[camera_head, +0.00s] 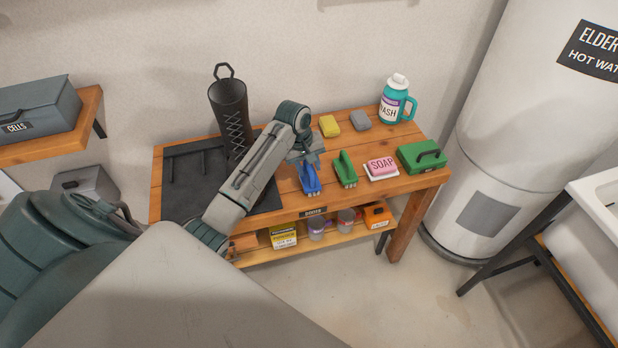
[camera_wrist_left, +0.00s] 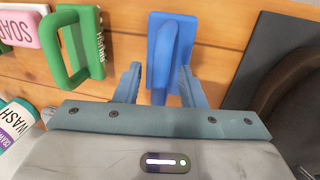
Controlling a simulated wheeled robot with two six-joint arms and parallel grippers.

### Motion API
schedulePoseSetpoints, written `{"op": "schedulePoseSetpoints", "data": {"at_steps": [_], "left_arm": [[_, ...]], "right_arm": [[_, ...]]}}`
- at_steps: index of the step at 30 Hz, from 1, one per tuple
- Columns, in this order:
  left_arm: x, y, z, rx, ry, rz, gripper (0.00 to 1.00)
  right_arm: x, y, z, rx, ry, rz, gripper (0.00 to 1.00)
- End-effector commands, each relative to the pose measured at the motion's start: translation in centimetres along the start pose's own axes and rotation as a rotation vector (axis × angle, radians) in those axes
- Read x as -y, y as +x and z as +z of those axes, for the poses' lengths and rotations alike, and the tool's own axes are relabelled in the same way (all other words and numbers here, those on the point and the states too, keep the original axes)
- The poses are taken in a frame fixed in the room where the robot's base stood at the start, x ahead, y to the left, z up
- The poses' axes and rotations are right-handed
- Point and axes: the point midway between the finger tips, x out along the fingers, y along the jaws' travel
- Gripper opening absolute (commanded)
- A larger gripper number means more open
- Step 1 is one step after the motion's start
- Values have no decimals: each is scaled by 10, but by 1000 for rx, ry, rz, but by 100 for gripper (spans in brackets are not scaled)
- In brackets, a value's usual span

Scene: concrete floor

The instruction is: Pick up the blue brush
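The blue brush (camera_head: 309,179) lies on the wooden table, left of a green brush (camera_head: 345,169). My left gripper (camera_head: 306,157) is above the blue brush's far end. In the left wrist view the blue brush (camera_wrist_left: 170,50) has a raised handle, and the open fingers of my left gripper (camera_wrist_left: 158,82) stand on either side of the handle's near part. I cannot tell whether the fingers touch it. My right gripper is not in view.
The green brush is close beside it, then pink soap (camera_head: 381,165) and a green box (camera_head: 421,156).

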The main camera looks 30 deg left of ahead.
Motion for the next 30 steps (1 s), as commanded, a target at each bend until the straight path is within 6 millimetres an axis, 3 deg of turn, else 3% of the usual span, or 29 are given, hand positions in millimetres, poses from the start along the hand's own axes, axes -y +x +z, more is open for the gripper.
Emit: {"op": "schedulePoseSetpoints", "data": {"at_steps": [3,9,20,23,30], "left_arm": [[0,0,0,0,0,0,34],[0,0,0,0,0,0,0],[-1,-3,0,-1,0,2,0],[-4,-14,-1,-2,1,4,0],[-13,-61,-1,-4,2,4,0]], "right_arm": [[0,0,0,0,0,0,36],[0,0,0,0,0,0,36],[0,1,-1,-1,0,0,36],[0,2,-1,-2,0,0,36],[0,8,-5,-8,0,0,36]]}}
